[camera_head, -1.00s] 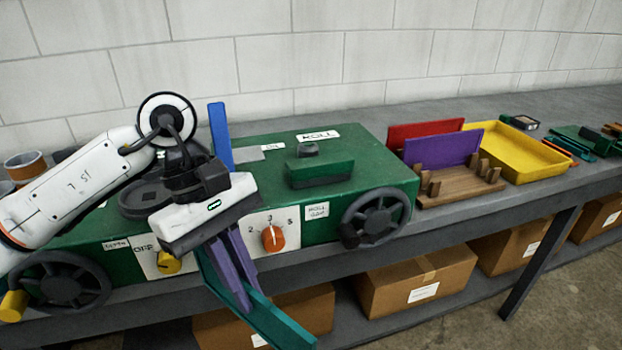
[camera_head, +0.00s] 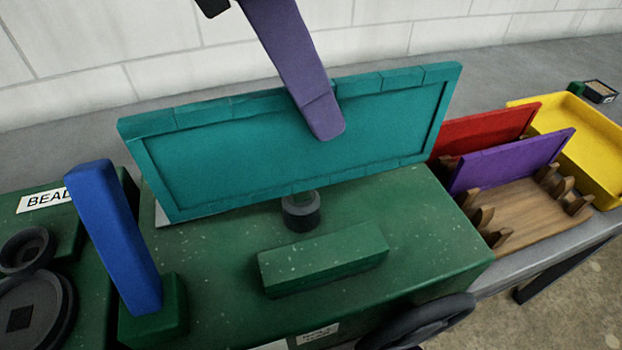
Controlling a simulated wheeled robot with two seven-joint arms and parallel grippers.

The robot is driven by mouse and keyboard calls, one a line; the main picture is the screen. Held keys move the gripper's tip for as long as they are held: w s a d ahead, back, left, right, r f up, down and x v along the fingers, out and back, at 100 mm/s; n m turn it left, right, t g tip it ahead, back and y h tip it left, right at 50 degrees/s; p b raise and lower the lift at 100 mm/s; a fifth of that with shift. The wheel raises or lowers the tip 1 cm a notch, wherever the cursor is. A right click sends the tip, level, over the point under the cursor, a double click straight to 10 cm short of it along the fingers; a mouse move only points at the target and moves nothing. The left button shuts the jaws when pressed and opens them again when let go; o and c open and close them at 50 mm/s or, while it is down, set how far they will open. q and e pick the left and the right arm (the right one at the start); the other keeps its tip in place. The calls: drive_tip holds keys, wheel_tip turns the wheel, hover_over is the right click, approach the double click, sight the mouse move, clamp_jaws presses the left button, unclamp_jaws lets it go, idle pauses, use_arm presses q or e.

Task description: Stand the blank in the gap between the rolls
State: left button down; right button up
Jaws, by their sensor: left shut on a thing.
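The teal blank (camera_head: 230,145) is a long rectangular panel with a raised rim. It stands on its long edge above the back of the green machine (camera_head: 420,245), its right end higher than its left. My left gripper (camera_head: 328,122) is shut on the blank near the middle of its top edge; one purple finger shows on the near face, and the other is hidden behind. I cannot tell whether the lower edge touches the machine. No rolls or gap can be clearly made out; the blank covers the machine's back. My right gripper is not in view.
A blue lever (camera_head: 115,235) stands up at the left. A dark knob (camera_head: 301,212) and green block (camera_head: 322,260) sit in front of the blank. At the right, a wooden rack (camera_head: 520,208) holds a red panel (camera_head: 485,130) and a purple panel (camera_head: 512,160), beside a yellow tray (camera_head: 590,150).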

sight(311, 187)
use_arm(q)
drive_tip(key=f, duration=0.4)
drive_tip(key=shift+s+f, duration=0.3)
drive_tip(key=shift+s, duration=0.1)
wheel_tip(311, 187, down, 4)
drive_tip(key=shift+w+f, duration=0.1)
drive_tip(key=shift+f, duration=0.1)
drive_tip(key=shift+f, duration=0.1)
drive_tip(key=shift+f, duration=0.2)
drive_tip(key=c, duration=1.9)
unclamp_jaws()
